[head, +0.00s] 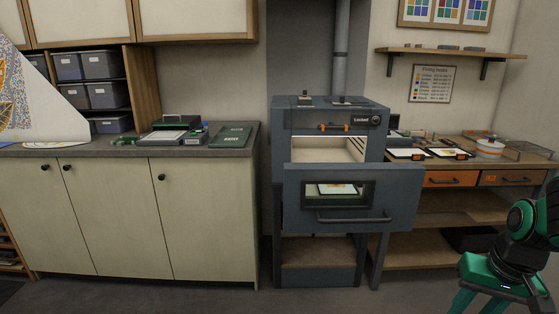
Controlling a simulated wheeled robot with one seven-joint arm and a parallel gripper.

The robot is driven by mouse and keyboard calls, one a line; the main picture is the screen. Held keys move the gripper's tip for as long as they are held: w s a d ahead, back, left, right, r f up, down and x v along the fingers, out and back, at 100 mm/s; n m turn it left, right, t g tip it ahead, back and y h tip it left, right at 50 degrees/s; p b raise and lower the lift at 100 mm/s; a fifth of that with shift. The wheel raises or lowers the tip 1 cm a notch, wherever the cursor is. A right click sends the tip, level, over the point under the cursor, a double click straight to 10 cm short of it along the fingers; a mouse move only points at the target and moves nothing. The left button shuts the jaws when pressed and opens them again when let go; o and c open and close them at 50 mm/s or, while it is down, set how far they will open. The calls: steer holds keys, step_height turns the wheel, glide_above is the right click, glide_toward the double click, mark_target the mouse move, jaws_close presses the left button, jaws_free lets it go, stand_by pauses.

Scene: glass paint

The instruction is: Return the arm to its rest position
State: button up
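My gripper (497,298) hangs at the lower right of the head view, on my green and black arm. Its two green fingers point down and look apart; their tips run past the bottom edge, so what lies between them is hidden. It is in front of the right-hand bench and clear of the kiln. No other part of the arm's length shows beyond the right edge.
A blue-grey kiln (290,180) stands in the middle, its windowed door (295,212) lowered below the open chamber. A workbench (525,162) with trays and orange drawers is at right. A cabinet (110,215) is at left. The front floor (200,298) is clear.

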steer(key=s+d+r+m+g, duration=0.1)
steer(key=s+r, duration=0.4)
steer(key=s, duration=0.6)
steer(key=shift+d+m+g, duration=0.4)
steer(key=shift+d+m, duration=0.1)
steer(key=shift+d, duration=0.1)
steer(key=shift+r, duration=0.1)
steer(key=shift+w+f, duration=0.25)
steer(key=shift+w, duration=0.3)
steer(key=shift+s, duration=0.1)
